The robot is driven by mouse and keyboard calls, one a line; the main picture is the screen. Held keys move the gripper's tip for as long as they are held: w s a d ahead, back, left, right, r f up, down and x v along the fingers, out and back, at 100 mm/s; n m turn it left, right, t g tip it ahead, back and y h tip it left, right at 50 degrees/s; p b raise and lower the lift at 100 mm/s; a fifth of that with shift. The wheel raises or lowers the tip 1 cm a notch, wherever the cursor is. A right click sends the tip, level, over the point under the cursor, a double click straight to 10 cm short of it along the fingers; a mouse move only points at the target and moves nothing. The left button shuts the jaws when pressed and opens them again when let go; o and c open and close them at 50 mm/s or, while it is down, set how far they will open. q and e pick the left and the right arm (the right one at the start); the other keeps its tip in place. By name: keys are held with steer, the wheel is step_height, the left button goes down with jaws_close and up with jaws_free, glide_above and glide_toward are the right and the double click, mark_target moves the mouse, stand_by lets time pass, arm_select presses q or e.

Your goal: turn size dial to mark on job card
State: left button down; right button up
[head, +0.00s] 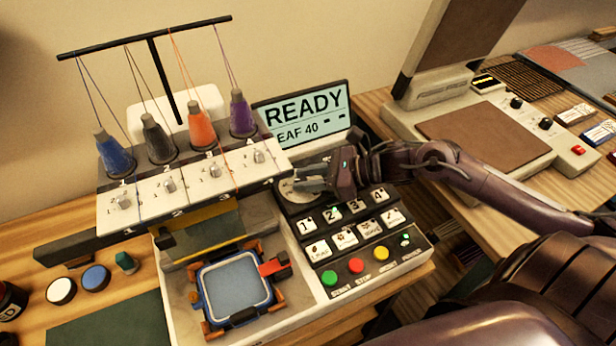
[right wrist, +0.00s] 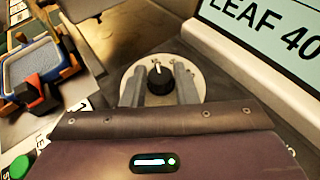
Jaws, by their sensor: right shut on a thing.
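The size dial is a black knob (right wrist: 160,78) on a round pale plate (right wrist: 192,62) with small marks; a white line on the knob points roughly up in the right wrist view. In the head view the dial plate (head: 292,194) sits at the top left of the button panel, partly hidden by my gripper. My right gripper (head: 308,182) is shut on the knob, one finger on each side. The display (head: 305,112) above reads "READY" and "LEAF 40" with dashes. I cannot pick out the job card for certain. My left gripper is not in view.
Below the dial are numbered keys (head: 332,214) and green, red and yellow buttons (head: 356,265). A blue hoop (head: 207,301) with a red clip sits left of the panel, under the thread cones (head: 202,130). A second machine (head: 480,125) stands to the right.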

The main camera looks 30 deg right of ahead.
steer(key=shift+s+m+t, duration=0.1)
steer(key=shift+m+t, duration=0.2)
steer(key=shift+s+a+m+t+h, duration=0.15)
steer(key=shift+m+t+h, duration=0.25)
steer(key=shift+m+h, duration=0.2)
steer(key=shift+a+f+m+t+h, duration=0.1)
steer(key=shift+f+m+t+h, duration=0.05)
steer(key=shift+m+t+h, duration=0.85)
steer(key=m+t+h+b, duration=0.1)
steer(key=m+h+b, duration=0.1)
steer(key=shift+a+f+b, duration=0.1)
steer(key=shift+a+b, duration=0.05)
steer(key=shift+b, duration=0.2)
steer(key=shift+r+m+t+h+b, duration=0.2)
steer(key=shift+m+t+h+b, duration=0.1)
steer(key=shift+m+h+b, duration=0.9)
steer(key=o, duration=1)
steer(key=shift+c, duration=0.2)
steer(key=shift+s, duration=0.15)
